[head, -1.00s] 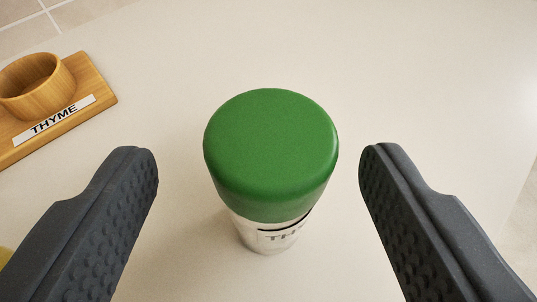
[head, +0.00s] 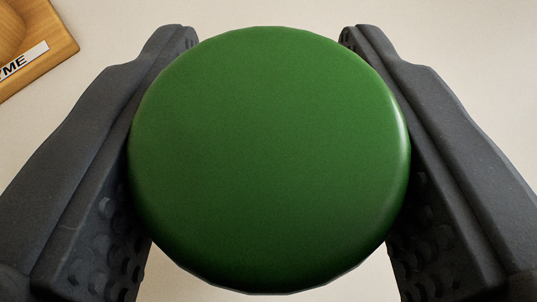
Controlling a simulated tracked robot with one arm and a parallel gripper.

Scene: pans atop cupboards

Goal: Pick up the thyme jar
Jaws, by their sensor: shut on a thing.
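The thyme jar (head: 268,160) fills the middle of the head view, seen from above. Only its round green lid shows; its body and label are hidden beneath the lid. My gripper (head: 268,40) has one dark grey finger on each side of the jar. The fingers are shut on it, touching the lid's left and right sides. I cannot tell whether the jar's base rests on the counter.
A wooden holder (head: 55,25) with a label ending in "ME" is at the top left, partly out of view. The pale counter (head: 480,40) is clear behind and to the right of the jar.

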